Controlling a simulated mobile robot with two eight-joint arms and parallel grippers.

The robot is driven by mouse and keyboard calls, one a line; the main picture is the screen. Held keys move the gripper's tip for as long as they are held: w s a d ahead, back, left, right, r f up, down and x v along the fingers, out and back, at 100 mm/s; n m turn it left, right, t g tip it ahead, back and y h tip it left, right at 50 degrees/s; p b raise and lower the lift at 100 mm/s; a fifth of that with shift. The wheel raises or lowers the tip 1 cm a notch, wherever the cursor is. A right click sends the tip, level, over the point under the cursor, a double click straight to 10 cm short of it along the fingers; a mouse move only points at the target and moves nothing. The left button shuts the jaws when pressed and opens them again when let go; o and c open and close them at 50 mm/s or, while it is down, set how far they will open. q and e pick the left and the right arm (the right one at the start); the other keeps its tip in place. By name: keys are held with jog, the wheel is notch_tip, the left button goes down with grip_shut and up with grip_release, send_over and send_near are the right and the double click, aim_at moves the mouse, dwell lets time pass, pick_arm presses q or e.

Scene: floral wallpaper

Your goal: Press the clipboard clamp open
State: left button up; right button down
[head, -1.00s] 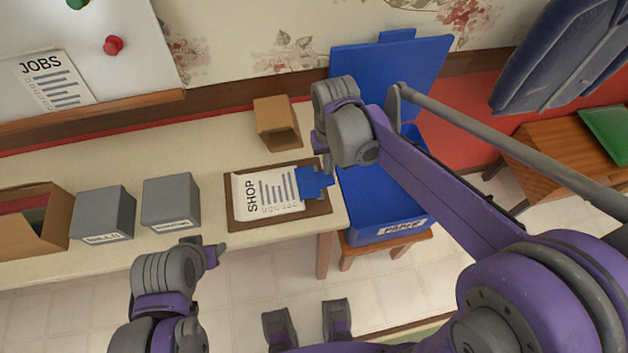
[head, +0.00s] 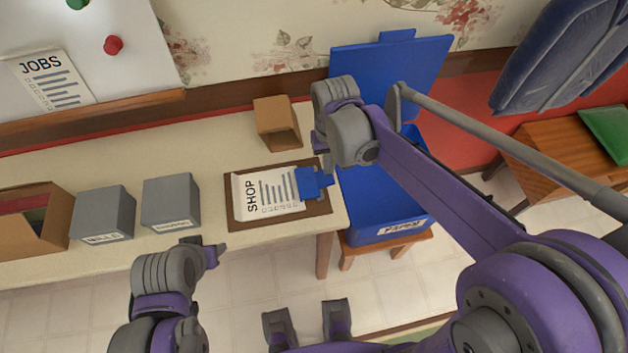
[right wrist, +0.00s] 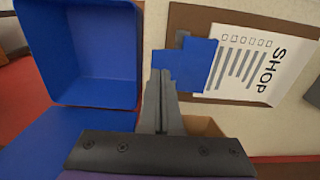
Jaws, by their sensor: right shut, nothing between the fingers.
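The brown clipboard (head: 236,220) lies on the table near its right end, with a white SHOP paper (head: 251,195) on it. Its blue clamp (head: 311,184) is at the board's right end, over the paper's edge. The clamp also shows in the right wrist view (right wrist: 197,65). My right gripper (head: 326,168) is at the clamp's outer end. In the right wrist view its shut, empty fingers (right wrist: 163,78) overlap the clamp's edge; I cannot tell whether they touch. My left gripper (head: 218,249) hangs in front of the table, away from the clipboard; its jaw opening is unclear.
A blue lidded bin (head: 375,215) stands on a stool right of the table. A small brown box (head: 277,124) is behind the clipboard. Two grey boxes (head: 170,202) (head: 103,213) and an open cardboard box (head: 32,222) stand to the left.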

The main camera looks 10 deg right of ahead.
aim_at(328, 177)
jog(key=shift+f+b, duration=0.9)
jog(key=shift+f, duration=0.5)
dwell(0.7)
jog(key=shift+r, duration=0.1)
jog(key=shift+r+p, duration=2.45)
jog(key=shift+r, duration=1.05)
jog(key=s+d+t, duration=0.2)
jog(key=s+d, duration=0.1)
jog(key=s, duration=0.4)
jog(key=s+d+t+p, duration=0.1)
jog(key=s+d+t, duration=0.2)
jog(key=s, duration=0.4)
jog(key=shift+d+f, duration=0.3)
